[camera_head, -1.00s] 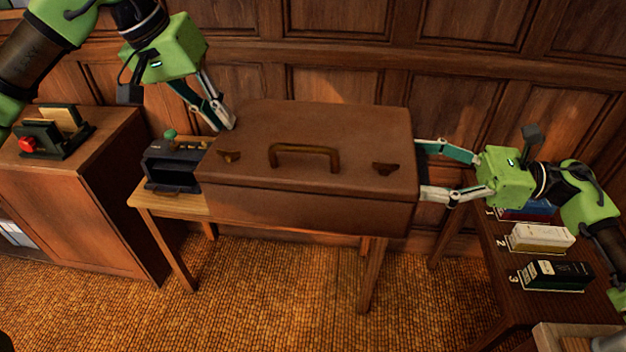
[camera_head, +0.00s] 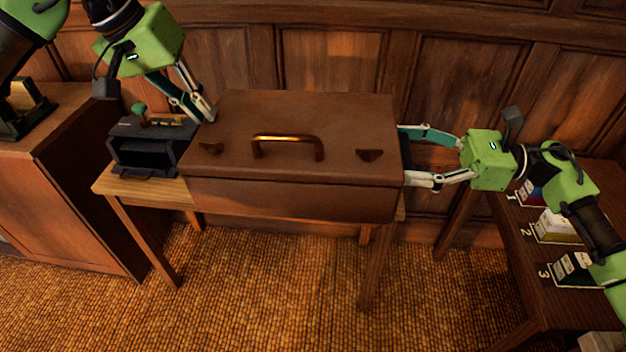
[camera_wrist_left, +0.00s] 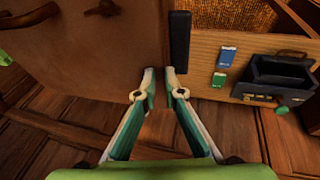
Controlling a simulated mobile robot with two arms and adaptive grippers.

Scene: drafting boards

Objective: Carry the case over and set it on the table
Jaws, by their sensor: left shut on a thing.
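The brown case (camera_head: 330,175) has a brass handle on its lid and two dark catches. It is level over the wooden table (camera_head: 135,188) and hides much of its top. I cannot tell whether its underside touches the table. My left gripper (camera_head: 210,116) is shut on the case at its far left side; the left wrist view shows its fingertips (camera_wrist_left: 163,80) close together at the case wall (camera_wrist_left: 95,60). My right gripper (camera_head: 403,155) has its fingers wide apart, with their tips at the case's right side.
A black organizer (camera_head: 150,150) stands on the table close to the case's left side. A cabinet (camera_head: 70,190) is at left. A side table (camera_head: 520,270) with several small boxes and numbered labels is at right. A panelled wall (camera_head: 330,60) is behind.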

